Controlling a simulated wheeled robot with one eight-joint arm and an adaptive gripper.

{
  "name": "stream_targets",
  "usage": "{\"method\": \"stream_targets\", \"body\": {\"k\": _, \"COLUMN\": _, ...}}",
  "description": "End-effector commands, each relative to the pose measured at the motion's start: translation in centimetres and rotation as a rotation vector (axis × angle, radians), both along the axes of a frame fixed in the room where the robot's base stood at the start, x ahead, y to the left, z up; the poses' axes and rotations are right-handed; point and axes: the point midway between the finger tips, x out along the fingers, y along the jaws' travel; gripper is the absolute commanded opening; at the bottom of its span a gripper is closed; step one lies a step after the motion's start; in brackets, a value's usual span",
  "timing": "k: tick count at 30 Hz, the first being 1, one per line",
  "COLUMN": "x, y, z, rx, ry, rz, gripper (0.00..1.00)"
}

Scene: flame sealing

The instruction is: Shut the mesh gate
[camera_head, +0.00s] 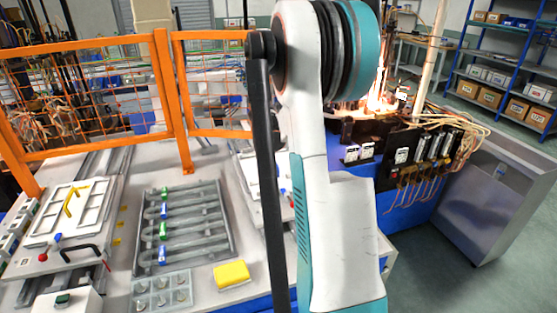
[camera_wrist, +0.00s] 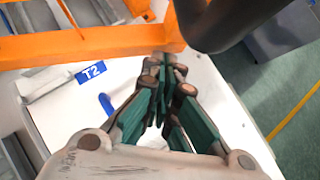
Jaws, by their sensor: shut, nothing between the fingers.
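Orange-framed mesh panels stand along the back of the workbench. A wide left mesh panel (camera_head: 90,148) is joined at an orange post to a narrower right mesh panel (camera_head: 218,133), whose right end passes behind my arm. I cannot tell for sure which one is the gate. In the wrist view an orange frame bar (camera_wrist: 85,47) crosses the upper left. My gripper (camera_wrist: 168,66) is shut and empty, its fingertips close to the right end of that bar; contact cannot be told. My arm hides the gripper in the head view.
A rack of rods (camera_head: 228,240), a yellow block (camera_head: 231,274) and a white fixture (camera_head: 50,215) with a yellow handle lie on the bench. A flame burns at the machine (camera_head: 375,103) to the right. A blue "T2" label (camera_wrist: 91,72) lies below the orange bar.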

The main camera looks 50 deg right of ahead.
Motion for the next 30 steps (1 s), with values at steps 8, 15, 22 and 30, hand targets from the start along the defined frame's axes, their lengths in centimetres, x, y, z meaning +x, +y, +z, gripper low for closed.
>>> {"method": "stream_targets", "body": {"k": 8, "x": 4.9, "y": -7.2, "z": 0.0, "rx": 0.001, "ry": 0.000, "rz": -0.001, "gripper": 0.00}}
{"method": "stream_targets", "body": {"k": 15, "x": 8.4, "y": -10.7, "z": 0.0, "rx": 0.001, "ry": 0.000, "rz": -0.001, "gripper": 0.00}}
{"method": "stream_targets", "body": {"k": 22, "x": 10.5, "y": -12.5, "z": 0.0, "rx": 0.001, "ry": 0.000, "rz": -0.001, "gripper": 0.00}}
{"method": "stream_targets", "body": {"k": 30, "x": 11.5, "y": -13.1, "z": 0.0, "rx": 0.001, "ry": 0.000, "rz": -0.001, "gripper": 0.00}}
